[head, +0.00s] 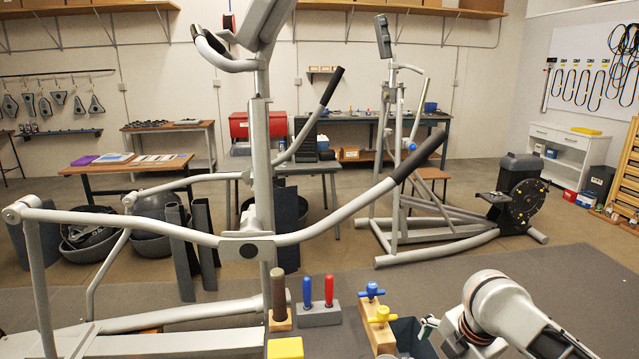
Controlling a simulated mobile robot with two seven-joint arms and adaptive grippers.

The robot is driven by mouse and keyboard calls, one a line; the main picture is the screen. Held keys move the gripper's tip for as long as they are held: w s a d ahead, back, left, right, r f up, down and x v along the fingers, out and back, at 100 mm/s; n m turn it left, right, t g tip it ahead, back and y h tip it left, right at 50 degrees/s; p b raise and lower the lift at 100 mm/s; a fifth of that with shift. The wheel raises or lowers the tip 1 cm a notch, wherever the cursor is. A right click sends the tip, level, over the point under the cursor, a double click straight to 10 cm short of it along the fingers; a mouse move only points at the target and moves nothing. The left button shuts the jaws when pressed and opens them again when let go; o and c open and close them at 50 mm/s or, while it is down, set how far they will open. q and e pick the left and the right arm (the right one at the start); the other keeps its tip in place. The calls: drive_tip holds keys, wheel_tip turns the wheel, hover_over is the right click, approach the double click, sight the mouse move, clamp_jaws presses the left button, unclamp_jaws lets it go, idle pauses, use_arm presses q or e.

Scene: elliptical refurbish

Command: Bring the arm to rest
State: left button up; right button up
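A pale grey and white arm (500,312) comes in at the lower right corner of the head view; it is mine, on the right side. Its bent joint lies over the grey mat, just right of a dark bin (405,338). I cannot make out the fingers of my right gripper. No part of my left arm or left gripper shows. I see no object held by the visible arm part.
A large elliptical trainer (262,170) fills the left and middle, its long handles reaching right. A red-handled and a blue-handled tool stand in a grey block (318,314). Wooden block (379,338) carries blue and yellow knobs. Another trainer (395,160) stands behind. Mat (570,285) is clear at right.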

drive_tip(key=s+a+f+m+t, duration=0.3)
drive_tip(key=s+a+f+m, duration=0.1)
drive_tip(key=s+f+m, duration=0.35)
drive_tip(key=s+d+m+h, duration=0.5)
drive_tip(key=s+d+m, duration=0.3)
drive_tip(key=s+d, duration=0.45)
drive_tip(key=a+f+m+t+y, duration=0.1)
drive_tip(key=a+f+t+y, duration=0.1)
drive_tip(key=a+f, duration=0.4)
drive_tip(key=a+f+m+t+y, duration=0.2)
drive_tip(key=a+f+y, duration=0.2)
drive_tip(key=f, duration=0.7)
drive_tip(key=a, duration=0.2)
drive_tip(key=shift+w+a+y, duration=0.25)
drive_tip(key=shift+a+y, duration=0.05)
drive_tip(key=shift+y, duration=0.1)
drive_tip(key=shift+m, duration=0.25)
